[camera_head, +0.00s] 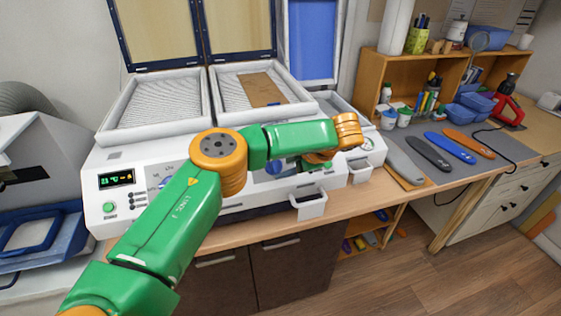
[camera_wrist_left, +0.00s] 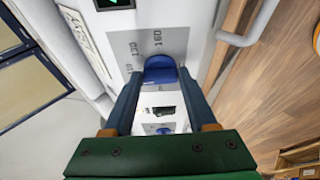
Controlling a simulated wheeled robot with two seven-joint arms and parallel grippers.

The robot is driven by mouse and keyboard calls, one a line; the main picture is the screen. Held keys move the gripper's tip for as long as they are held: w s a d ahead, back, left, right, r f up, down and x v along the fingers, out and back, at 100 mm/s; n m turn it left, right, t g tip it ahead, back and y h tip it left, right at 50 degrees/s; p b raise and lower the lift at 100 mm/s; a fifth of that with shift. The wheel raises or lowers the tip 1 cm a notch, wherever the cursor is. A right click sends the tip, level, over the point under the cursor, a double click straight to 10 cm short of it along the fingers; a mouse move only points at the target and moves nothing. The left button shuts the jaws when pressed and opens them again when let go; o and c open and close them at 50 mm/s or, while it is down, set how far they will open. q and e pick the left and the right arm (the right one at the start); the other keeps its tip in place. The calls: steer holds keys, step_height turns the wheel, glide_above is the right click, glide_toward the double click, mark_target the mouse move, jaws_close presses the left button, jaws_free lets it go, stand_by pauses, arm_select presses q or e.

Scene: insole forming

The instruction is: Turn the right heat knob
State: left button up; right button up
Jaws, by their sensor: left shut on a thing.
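The right heat knob (camera_wrist_left: 160,70) is blue and sits on the white front panel, beside a grey scale marked 130 and 160. My left gripper (camera_wrist_left: 158,84) is shut on it, with one dark blue finger on each side. In the head view the left gripper (camera_head: 287,166) is at the front panel of the forming machine (camera_head: 235,196), and my forearm covers much of it. A blue part of the right knob (camera_head: 273,168) shows there beside the gripper. The exact angle of the knob is hard to read. My right gripper is not in view.
The left display (camera_head: 116,180) glows at the left of the panel. An insole sheet (camera_head: 260,88) lies on the right tray. White handles (camera_head: 311,205) stick out from the front. Several insoles (camera_head: 450,147) lie on the bench at right, below a wooden shelf (camera_head: 420,70).

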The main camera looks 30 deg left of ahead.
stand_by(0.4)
arm_select(q)
steer(key=o, duration=1.4)
steer(key=shift+c, duration=0.2)
steer(key=shift+d, duration=0.15)
steer(key=b+v, duration=0.3)
steer(key=v, duration=0.4)
